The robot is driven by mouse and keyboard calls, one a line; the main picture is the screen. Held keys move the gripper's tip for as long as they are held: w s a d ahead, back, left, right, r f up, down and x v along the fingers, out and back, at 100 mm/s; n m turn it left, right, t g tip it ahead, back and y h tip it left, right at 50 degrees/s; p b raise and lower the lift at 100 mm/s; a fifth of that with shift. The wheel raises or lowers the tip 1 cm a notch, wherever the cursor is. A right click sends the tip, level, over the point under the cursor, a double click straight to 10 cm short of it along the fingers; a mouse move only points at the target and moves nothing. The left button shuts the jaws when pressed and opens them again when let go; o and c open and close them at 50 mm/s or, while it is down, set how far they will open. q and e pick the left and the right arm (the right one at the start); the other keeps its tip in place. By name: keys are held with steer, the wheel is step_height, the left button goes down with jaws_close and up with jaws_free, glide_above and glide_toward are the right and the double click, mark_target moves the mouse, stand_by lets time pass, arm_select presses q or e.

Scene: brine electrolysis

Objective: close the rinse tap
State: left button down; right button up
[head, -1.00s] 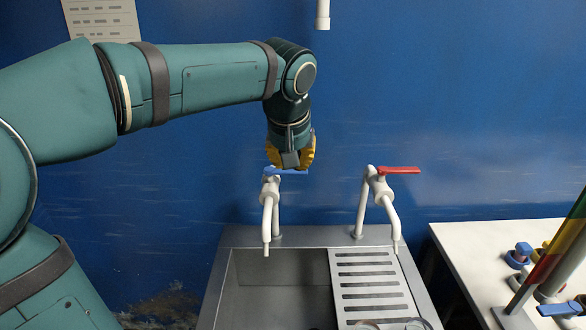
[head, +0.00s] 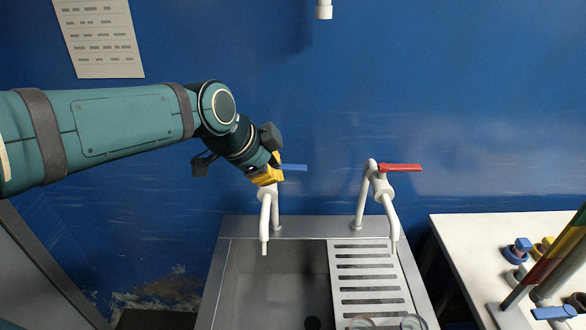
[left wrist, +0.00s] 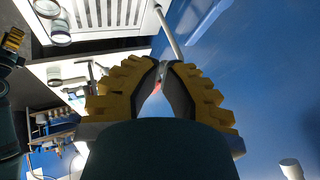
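Two white taps stand at the back of the sink. The left tap (head: 266,212) has a blue lever (head: 294,167) pointing right. The right tap (head: 377,190) has a red lever (head: 400,167), also pointing right. Which one is the rinse tap is not marked. My left gripper (head: 268,178) is tilted down to the right at the top of the left tap, beside the blue lever, and hides its inner end. In the left wrist view its yellow-backed fingers (left wrist: 164,68) meet at the tips, with nothing clearly held. Contact with the lever cannot be told.
The sink basin (head: 252,285) lies below the left tap, with a slotted drainboard (head: 342,262) on its right. Glassware stands at the drainboard's front. A white table (head: 462,245) with blue-handled fittings (head: 517,250) is at the right. The blue wall is close behind the taps.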

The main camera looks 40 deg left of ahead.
mark_target(294, 171)
arm_select(q)
steer(key=w+a+f, duration=0.2)
steer(key=w+f, duration=0.6)
steer(key=w, duration=0.1)
steer(key=shift+a, duration=0.15)
steer(key=shift+w, duration=0.1)
steer(key=shift+w+a+r+b, duration=0.15)
steer(key=shift+w+a+b, duration=0.15)
steer(key=shift+b, duration=0.4)
steer(key=shift+w, duration=0.1)
